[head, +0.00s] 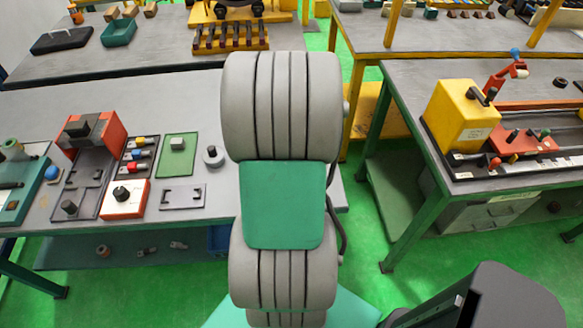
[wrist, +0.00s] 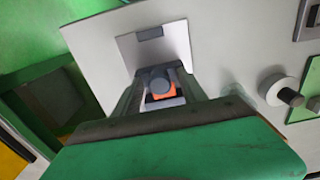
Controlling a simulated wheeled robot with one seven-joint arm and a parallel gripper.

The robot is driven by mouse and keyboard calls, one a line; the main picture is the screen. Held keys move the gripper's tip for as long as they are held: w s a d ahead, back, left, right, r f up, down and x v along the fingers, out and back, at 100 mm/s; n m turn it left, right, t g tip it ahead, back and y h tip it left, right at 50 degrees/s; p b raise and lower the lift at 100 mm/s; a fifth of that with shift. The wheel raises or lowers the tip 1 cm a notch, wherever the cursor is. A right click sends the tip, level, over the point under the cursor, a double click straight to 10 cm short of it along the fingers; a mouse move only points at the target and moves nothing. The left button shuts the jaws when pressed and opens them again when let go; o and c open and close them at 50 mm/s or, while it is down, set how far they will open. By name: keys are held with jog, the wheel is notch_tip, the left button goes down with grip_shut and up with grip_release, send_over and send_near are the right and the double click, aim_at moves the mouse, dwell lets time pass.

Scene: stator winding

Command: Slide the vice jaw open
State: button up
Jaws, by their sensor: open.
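In the wrist view my gripper (wrist: 161,77) is open, with its two fingers apart above a light grey table. Between the fingers is a small orange part with a round grey knob (wrist: 160,86) on it. It may belong to the vice, but I cannot tell. I cannot tell whether the fingers touch it. Just beyond it is a pale plate (wrist: 175,42) with a dark grey block (wrist: 149,33). The gripper body hides what is nearer. In the head view my arm covers the middle, and neither the gripper nor this orange part shows.
A grey ring (head: 212,157) lies on the left table (head: 213,90); a ring with a dark peg (wrist: 280,90) shows in the wrist view. A red block unit (head: 104,132) and white-orange box (head: 124,198) stand further left. Green floor separates this table from the right bench (head: 420,85).

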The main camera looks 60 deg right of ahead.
jog(key=shift+s+a+f, duration=0.1)
jog(key=shift+f, duration=0.2)
jog(key=shift+s+a+f, duration=0.1)
jog(key=shift+f, duration=0.05)
jog(key=c, duration=0.5)
jog(key=shift+s+a, duration=0.85)
jog(key=shift+a, duration=0.2)
jog(key=o, duration=0.5)
jog(key=shift+f, duration=0.1)
notch_tip(320, 180, up, 7)
jog(key=p, duration=0.5)
jog(key=shift+w+d+f, duration=0.15)
jog(key=shift+d+f, duration=0.05)
jog(key=shift+d, duration=0.05)
